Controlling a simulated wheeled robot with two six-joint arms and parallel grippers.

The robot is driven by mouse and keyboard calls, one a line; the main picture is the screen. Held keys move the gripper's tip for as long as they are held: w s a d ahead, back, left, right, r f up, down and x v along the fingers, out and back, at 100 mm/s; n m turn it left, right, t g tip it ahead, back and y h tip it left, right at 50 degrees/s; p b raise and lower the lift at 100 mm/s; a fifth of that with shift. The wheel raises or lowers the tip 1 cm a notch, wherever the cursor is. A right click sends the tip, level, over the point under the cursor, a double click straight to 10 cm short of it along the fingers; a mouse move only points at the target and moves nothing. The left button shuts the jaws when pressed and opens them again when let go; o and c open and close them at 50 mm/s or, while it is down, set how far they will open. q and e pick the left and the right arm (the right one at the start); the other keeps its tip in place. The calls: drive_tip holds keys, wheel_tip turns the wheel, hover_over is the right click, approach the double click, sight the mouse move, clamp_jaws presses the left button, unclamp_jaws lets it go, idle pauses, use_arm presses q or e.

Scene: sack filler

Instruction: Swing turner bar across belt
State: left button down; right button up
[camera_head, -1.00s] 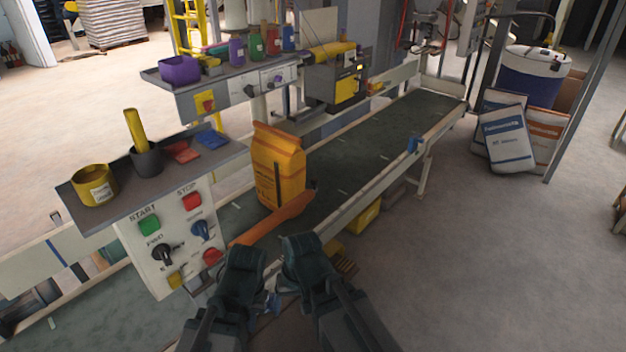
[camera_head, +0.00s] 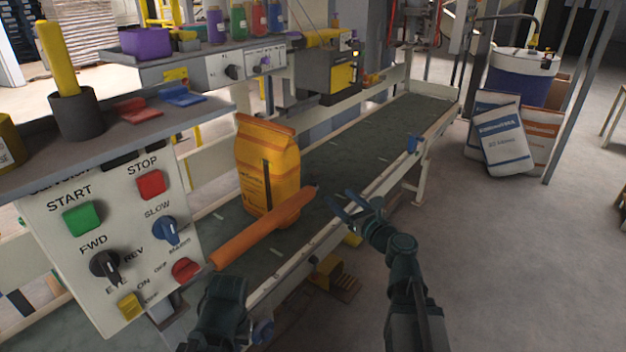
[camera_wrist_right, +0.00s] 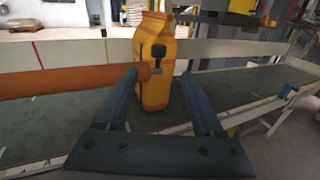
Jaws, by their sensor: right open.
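The orange turner bar (camera_head: 262,230) lies at a slant over the near side of the green conveyor belt (camera_head: 375,138), in front of an upright yellow-orange sack (camera_head: 268,165). The sack stands just behind. My right gripper is open and not closed on the bar. My left gripper (camera_head: 222,300) is low at the front; its fingertips cannot be made out.
The belt's near rail (camera_head: 365,185) runs along my side. White sacks (camera_head: 505,140) and a blue drum (camera_head: 522,78) stand at the right. The floor between is clear.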

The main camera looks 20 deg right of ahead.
sight(318, 178)
drive_tip(key=x, duration=1.4)
drive_tip(key=shift+s+a, duration=0.1)
drive_tip(key=shift+a, duration=0.05)
clamp_jaws()
idle(1.0)
